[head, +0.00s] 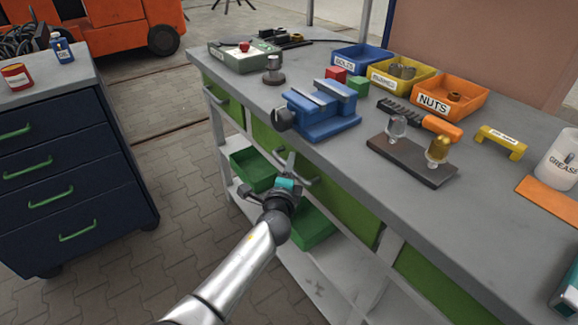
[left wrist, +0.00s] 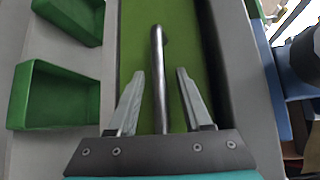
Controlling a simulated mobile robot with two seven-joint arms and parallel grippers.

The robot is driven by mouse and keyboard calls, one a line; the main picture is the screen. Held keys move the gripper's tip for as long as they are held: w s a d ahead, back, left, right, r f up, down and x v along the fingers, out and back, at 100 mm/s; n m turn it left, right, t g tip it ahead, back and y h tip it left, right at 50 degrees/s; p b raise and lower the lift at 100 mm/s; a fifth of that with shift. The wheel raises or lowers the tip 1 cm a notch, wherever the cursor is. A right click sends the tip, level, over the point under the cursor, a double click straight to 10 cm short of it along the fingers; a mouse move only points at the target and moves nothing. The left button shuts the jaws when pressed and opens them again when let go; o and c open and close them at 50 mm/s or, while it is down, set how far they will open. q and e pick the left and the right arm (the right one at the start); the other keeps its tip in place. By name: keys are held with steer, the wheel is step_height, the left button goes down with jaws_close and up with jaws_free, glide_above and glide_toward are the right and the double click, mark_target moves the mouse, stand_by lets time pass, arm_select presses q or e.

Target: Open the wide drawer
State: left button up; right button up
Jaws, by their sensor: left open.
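The wide drawer has a green front (head: 342,205) under the grey workbench top. Its grey bar handle (head: 308,181) shows just right of my left gripper (head: 284,176). In the left wrist view the handle (left wrist: 157,60) runs between the two open fingers, with a gap on each side, in front of the green drawer front (left wrist: 183,48). The fingers are apart and hold nothing. A dark strip runs along the drawer's edge in that view; I cannot tell whether it is a gap or a shadow. My right gripper is not in view.
Green bins (head: 253,169) stand on the lower shelf (head: 318,285) below the drawer. A blue vise (head: 322,115) sits at the bench edge above. A dark blue cabinet (head: 70,180) stands at left, with clear paved floor between.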

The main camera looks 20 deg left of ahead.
arm_select(q)
steer(key=shift+c, duration=0.4)
jaws_close()
stand_by(0.9)
